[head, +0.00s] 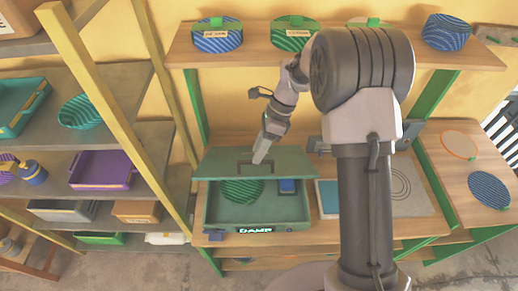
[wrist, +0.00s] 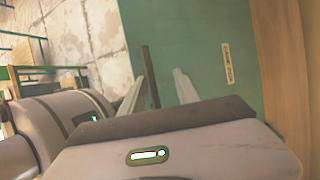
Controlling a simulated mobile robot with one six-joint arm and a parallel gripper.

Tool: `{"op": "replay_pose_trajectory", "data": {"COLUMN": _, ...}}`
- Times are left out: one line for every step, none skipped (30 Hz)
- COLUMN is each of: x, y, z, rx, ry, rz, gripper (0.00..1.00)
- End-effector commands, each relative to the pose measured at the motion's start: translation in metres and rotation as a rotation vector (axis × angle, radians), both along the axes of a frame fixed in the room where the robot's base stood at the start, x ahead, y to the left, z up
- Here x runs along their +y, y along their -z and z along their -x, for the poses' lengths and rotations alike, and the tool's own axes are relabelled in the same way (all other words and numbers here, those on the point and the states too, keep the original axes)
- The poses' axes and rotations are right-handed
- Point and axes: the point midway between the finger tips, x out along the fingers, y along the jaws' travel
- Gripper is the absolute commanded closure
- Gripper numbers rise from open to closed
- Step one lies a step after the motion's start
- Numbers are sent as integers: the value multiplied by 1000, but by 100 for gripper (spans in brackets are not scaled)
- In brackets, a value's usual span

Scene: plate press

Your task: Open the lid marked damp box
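The damp box is a green box (head: 210,208) on the wooden bench in the head view, with a lit "DAMP" sign on its front. Its green lid (head: 222,163) is raised at the back, so the inside shows. A dark handle (head: 243,164) stands on the lid. My gripper (head: 259,160) is at this handle. In the wrist view my gripper (wrist: 160,80) has its pale fingers apart, with the dark handle bar (wrist: 149,75) between them and a gap to the right finger. The green lid (wrist: 205,30) carries a small label there.
A green striped disc (head: 242,191) and a blue block (head: 287,186) lie inside the box. A shelf (head: 265,57) with striped round containers is above. A yellow-posted rack (head: 100,100) stands left. A plate with rings (head: 400,185) is to the right.

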Motion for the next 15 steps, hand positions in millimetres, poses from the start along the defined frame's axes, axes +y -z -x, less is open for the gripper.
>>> {"op": "replay_pose_trajectory", "data": {"x": 0, "y": 0, "z": -1, "rx": -2, "ry": 0, "rz": 0, "gripper": 67}}
{"op": "replay_pose_trajectory", "data": {"x": 0, "y": -1, "z": -1, "rx": -2, "ry": 0, "rz": 0, "gripper": 67}}
{"op": "replay_pose_trajectory", "data": {"x": -1, "y": -2, "z": -1, "rx": -2, "ry": 0, "rz": 0, "gripper": 67}}
{"op": "replay_pose_trajectory", "data": {"x": -2, "y": -4, "z": -2, "rx": -3, "ry": 0, "rz": 0, "gripper": 67}}
{"op": "replay_pose_trajectory", "data": {"x": -3, "y": -7, "z": -3, "rx": -4, "ry": 1, "rz": 0, "gripper": 67}}
{"op": "replay_pose_trajectory", "data": {"x": -5, "y": -12, "z": -4, "rx": -5, "ry": 1, "rz": 0, "gripper": 67}}
{"op": "replay_pose_trajectory", "data": {"x": -7, "y": -17, "z": -5, "rx": -4, "ry": 2, "rz": 0, "gripper": 67}}
{"op": "replay_pose_trajectory", "data": {"x": -10, "y": -24, "z": -7, "rx": -5, "ry": 1, "rz": 0, "gripper": 67}}
{"op": "replay_pose_trajectory", "data": {"x": -14, "y": -33, "z": -9, "rx": -6, "ry": 2, "rz": 1, "gripper": 67}}
{"op": "replay_pose_trajectory", "data": {"x": -17, "y": -41, "z": -11, "rx": -5, "ry": 2, "rz": 0, "gripper": 67}}
{"op": "replay_pose_trajectory", "data": {"x": -21, "y": -50, "z": -14, "rx": -6, "ry": 2, "rz": 0, "gripper": 67}}
{"op": "replay_pose_trajectory", "data": {"x": -26, "y": -61, "z": -16, "rx": -6, "ry": 1, "rz": 1, "gripper": 67}}
{"op": "replay_pose_trajectory", "data": {"x": -30, "y": -70, "z": -19, "rx": -6, "ry": 2, "rz": 0, "gripper": 67}}
{"op": "replay_pose_trajectory", "data": {"x": -34, "y": -79, "z": -21, "rx": -6, "ry": 2, "rz": 1, "gripper": 67}}
{"op": "replay_pose_trajectory", "data": {"x": -39, "y": -91, "z": -24, "rx": -6, "ry": 2, "rz": 1, "gripper": 67}}
